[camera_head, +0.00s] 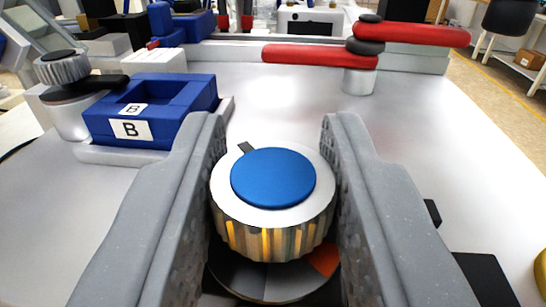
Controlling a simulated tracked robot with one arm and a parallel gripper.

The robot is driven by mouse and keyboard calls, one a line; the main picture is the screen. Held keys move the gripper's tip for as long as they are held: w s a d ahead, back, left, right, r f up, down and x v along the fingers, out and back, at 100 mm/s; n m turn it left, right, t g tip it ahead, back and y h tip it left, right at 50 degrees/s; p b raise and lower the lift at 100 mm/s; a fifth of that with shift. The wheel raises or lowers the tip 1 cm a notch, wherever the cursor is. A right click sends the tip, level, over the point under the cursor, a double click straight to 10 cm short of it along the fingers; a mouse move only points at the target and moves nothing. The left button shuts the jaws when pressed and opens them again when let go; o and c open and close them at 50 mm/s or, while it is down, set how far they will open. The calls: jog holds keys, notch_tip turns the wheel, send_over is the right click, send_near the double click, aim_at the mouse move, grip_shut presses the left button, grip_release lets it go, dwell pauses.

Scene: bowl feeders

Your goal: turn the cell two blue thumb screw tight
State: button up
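The blue thumb screw (273,178) is in the lower middle of the view. It has a flat blue cap, a silver top ring with a dark pointer mark at the upper left, and a ridged metal side. My gripper (273,165) has one grey finger on each side of the knob. Both fingers lie close against its ridged side, and the knob fills the space between them. The inner finger faces and exact contact are partly hidden.
A blue box marked B (152,110) stands at the left, near a ridged metal knob (62,67) with a black lever. A red lever (320,55) on a metal post is at the back right. Black blocks (484,278) lie at the lower right. The white surface between is clear.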

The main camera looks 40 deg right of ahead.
jog(key=shift+c, duration=0.5)
jog(key=shift+r+p, duration=0.15)
jog(key=shift+p, duration=0.45)
jog(key=shift+a+m+g+h+p, duration=0.1)
jog(key=shift+m+g+h+p, duration=0.35)
jog(key=shift+p, duration=0.55)
jog(key=m+g+h+p, duration=0.2)
jog(key=p, duration=0.3)
jog(key=shift+r, duration=0.1)
jog(key=m+g+h+p, duration=0.2)
jog(key=g+p, duration=0.1)
jog(key=shift+w+g+p, duration=0.1)
jog(key=shift+g+p, duration=0.15)
jog(key=shift+p, duration=0.15)
jog(key=shift+m+g+h+p, duration=0.75)
jog(key=shift+m+g+p, duration=0.5)
jog(key=shift+g, duration=0.35)
jog(key=shift+f+g, duration=0.2)
jog(key=shift+g, duration=0.1)
